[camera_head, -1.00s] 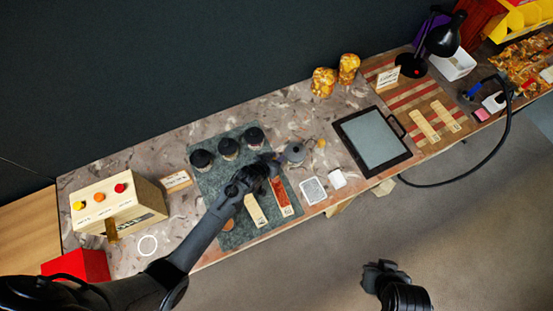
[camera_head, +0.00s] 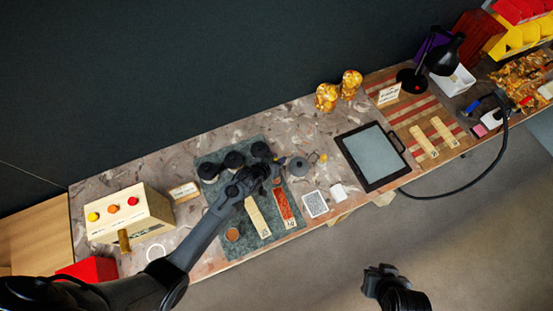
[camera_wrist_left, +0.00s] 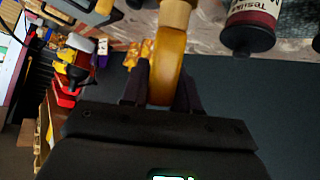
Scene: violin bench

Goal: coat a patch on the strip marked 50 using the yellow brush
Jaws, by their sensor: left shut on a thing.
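My left gripper (camera_head: 270,174) is over the grey-green mat (camera_head: 222,222), near the top ends of two strips. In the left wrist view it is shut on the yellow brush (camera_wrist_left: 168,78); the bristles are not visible. A pale strip (camera_head: 257,215) and a red-coated strip (camera_head: 284,208) lie side by side on the mat. Their small marks are too blurred to read surely, so I cannot tell which is 50. Three dark-topped jars (camera_head: 233,160) stand along the mat's back edge. A labelled jar (camera_wrist_left: 252,22) is at upper right in the wrist view. My right gripper (camera_head: 380,272) is away from the bench.
A grey round pot (camera_head: 298,167) stands right of my left gripper. A white patterned card (camera_head: 315,204) and a dark-framed panel (camera_head: 373,157) are farther right. More pale strips (camera_head: 424,141) lie on a striped board. A box with coloured buttons (camera_head: 130,214) stands left.

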